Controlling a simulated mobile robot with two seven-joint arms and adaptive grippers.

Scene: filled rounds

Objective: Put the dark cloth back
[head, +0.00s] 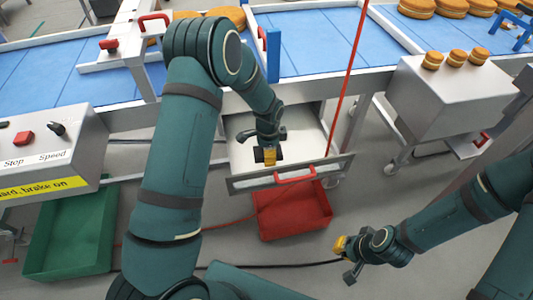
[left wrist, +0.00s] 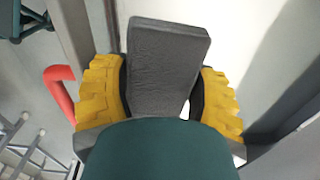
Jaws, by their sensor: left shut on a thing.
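The dark cloth (left wrist: 165,65) is a dark grey, folded, block-like piece in the left wrist view. It sits between the yellow finger pads of my left gripper (left wrist: 162,95), which is shut on it. In the head view my left gripper (head: 267,156) points down over the open metal drawer (head: 240,184), just behind its front panel. The cloth is mostly hidden there by the gripper. The drawer's red handle (head: 295,175) also shows in the left wrist view (left wrist: 60,92). My right gripper (head: 346,260) hangs over the floor at lower right; its finger opening is unclear.
A red crate (head: 292,222) stands on the floor below the drawer front. A green crate (head: 75,235) is at left, under the control box (head: 45,150). A blue conveyor (head: 310,45) runs behind. A grey box (head: 440,95) with several filled rounds stands at right.

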